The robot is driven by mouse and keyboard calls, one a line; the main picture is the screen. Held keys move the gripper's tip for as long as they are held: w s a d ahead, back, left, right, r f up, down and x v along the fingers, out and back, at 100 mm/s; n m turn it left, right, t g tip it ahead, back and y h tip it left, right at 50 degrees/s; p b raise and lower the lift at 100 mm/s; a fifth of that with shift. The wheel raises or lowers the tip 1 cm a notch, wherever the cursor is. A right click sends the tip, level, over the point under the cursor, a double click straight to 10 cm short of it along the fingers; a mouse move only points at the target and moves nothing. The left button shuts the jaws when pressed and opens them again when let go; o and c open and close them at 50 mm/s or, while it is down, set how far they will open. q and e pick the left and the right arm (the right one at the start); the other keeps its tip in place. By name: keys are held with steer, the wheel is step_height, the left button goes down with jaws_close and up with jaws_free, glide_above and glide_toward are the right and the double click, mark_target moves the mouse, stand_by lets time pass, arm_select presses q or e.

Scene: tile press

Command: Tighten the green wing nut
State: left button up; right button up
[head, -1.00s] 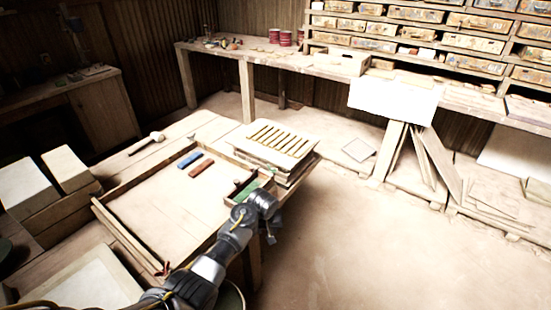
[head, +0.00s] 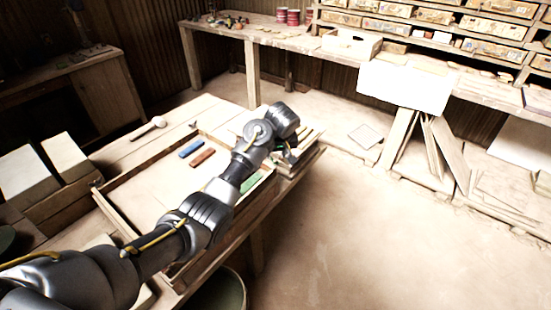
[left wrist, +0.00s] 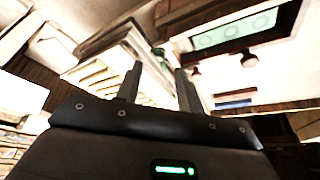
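In the left wrist view a small green part, which looks like the green wing nut (left wrist: 160,53), shows beyond and between the fingertips, beside a stack of pale boards or tiles (left wrist: 110,58). My left gripper (left wrist: 159,68) is open with two dark fingers apart and nothing visibly held. I cannot tell whether the fingers touch the nut. In the head view my left gripper (head: 289,153) is over the stack (head: 306,158) at the right end of the wooden work table, and my arm hides most of the stack and the nut. My right gripper is not in view.
A shallow wooden frame (head: 108,208) holds a blue bar (head: 190,148) and a red bar (head: 202,157). A green panel (head: 251,182) lies near the arm. A mallet (head: 158,121) and pale blocks (head: 25,172) are at left. The floor right of the table is clear.

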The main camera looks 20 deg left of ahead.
mark_target(275, 162)
arm_select(q)
steer(key=shift+x, duration=2.7)
